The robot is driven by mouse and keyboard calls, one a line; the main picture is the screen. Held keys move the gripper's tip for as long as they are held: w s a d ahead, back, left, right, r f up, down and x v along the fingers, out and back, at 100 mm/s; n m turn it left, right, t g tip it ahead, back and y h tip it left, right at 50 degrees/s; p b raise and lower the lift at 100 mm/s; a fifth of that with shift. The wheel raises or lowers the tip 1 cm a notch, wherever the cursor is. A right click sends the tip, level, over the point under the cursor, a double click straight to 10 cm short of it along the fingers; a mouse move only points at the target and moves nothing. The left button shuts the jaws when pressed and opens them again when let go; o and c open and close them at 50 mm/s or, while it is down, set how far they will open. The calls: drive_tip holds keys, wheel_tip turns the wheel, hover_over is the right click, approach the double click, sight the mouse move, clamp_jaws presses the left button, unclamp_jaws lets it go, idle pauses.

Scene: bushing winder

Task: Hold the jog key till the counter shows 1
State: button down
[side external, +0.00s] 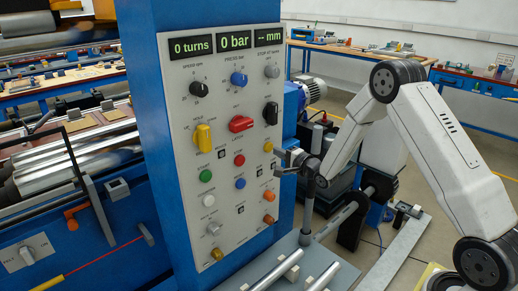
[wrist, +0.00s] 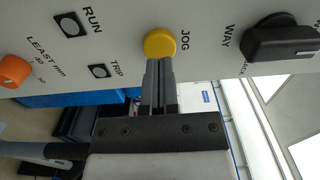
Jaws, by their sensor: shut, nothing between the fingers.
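The yellow jog key (wrist: 159,43) is a round button on the grey panel, labelled JOG in the wrist view. It also shows in the side external view (side external: 268,147), near the panel's right edge. My gripper (wrist: 159,64) is shut and empty, with its fingertips at the key's lower edge in the wrist view. I cannot tell whether they touch or press it. In the side external view my gripper (side external: 279,160) is close in front of the panel by the key. The counter (side external: 191,48) at the panel's top left reads "0 turns".
Other displays read "0 bar" (side external: 235,43) and "-- mm" (side external: 269,36). A black WAY knob (wrist: 285,44) sits right of the key in the wrist view. The RUN (wrist: 72,24) and TRIP (wrist: 99,71) squares and an orange knob (wrist: 14,71) are to its left.

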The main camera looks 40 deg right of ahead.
drive_tip(key=shift+w, duration=0.85)
